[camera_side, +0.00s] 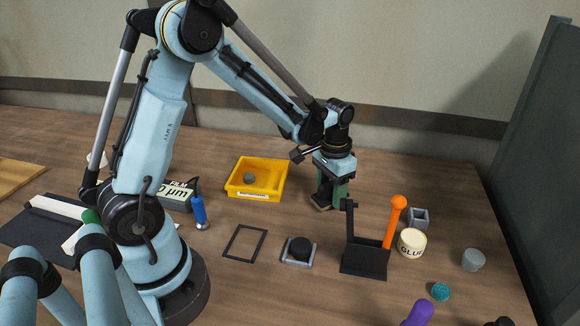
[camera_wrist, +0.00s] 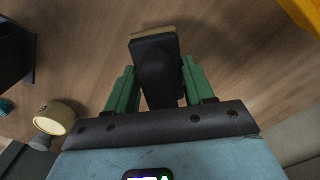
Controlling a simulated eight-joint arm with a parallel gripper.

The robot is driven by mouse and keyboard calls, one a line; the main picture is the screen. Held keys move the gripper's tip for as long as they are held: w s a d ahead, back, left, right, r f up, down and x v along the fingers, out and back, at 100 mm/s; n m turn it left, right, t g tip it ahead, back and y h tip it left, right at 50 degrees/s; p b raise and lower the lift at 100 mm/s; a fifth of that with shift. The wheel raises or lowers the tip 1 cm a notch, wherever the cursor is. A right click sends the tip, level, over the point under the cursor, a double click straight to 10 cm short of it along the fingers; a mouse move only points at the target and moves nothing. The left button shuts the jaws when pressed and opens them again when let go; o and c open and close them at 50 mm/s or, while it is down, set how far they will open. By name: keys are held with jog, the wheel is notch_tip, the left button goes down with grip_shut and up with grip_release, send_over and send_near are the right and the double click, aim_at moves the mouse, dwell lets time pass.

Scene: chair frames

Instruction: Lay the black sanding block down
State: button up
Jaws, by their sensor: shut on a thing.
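My gripper (camera_side: 331,187) is at the back centre of the table, pointing down. Its green fingers are closed on the black sanding block (camera_side: 322,203), whose lower part shows beneath them. In the wrist view the block (camera_wrist: 155,50) sits between the two green fingers of my gripper (camera_wrist: 158,74), with a tan strip along its far edge. The block is at or just above the wood table; I cannot tell whether it touches. A thin black rectangular outline (camera_side: 231,254) lies empty on the table, to the front left of my gripper.
A yellow bin (camera_side: 240,190) with a grey lump stands left of my gripper. A grey tray (camera_side: 287,259) bears a black round thing.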

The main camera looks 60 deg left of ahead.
jog(key=shift+f, duration=0.45)
jog(key=o, duration=1.3)
notch_tip(320, 180, up, 12)
jog(key=shift+s+d+r+t, duration=0.25)
jog(key=shift+s+d+t, duration=0.75)
jog(key=shift+s, duration=0.8)
jog(key=shift+s+d+r+t, duration=0.2)
jog(key=shift+s+d+t, duration=0.45)
jog(key=shift+s+t, duration=0.95)
jog(key=shift+s+d+r+t, duration=0.25)
jog(key=shift+s+d+t, duration=0.65)
jog(key=shift+s, duration=1.05)
